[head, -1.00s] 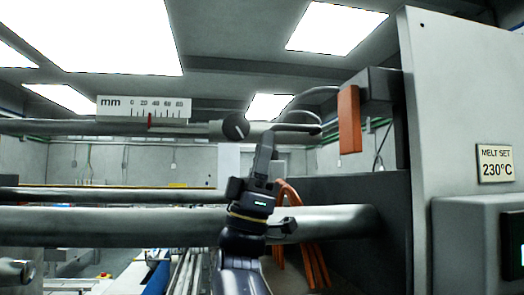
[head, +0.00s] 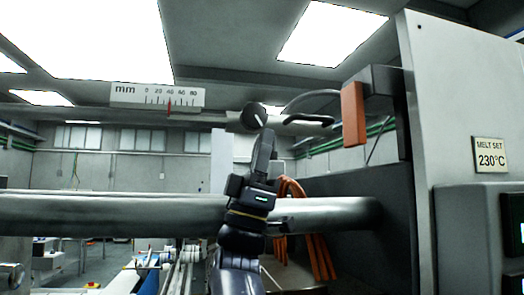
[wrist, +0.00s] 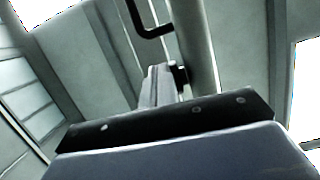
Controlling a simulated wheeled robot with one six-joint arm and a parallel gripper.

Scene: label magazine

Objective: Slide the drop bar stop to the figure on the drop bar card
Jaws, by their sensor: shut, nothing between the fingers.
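The drop bar (head: 60,112) runs across the upper part of the head view, under a white mm scale (head: 157,95) marked 0 to 80. A red pointer (head: 169,106) stands close to the 40 mark. A round dark knob (head: 254,117) with a pale line sits on the bar, right of the scale. My gripper (head: 266,136) is shut and empty, with its tips at the knob's lower right edge; I cannot tell whether they touch. In the wrist view my fingers (wrist: 158,86) point up beside the bar (wrist: 197,40). No drop bar card shows.
A black bent handle (head: 308,121) and an orange block (head: 353,114) are to the right of my gripper. A thick grey pipe (head: 110,215) crosses behind my arm. A large grey panel on the right carries a "MELT SET 230°C" plate (head: 489,154).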

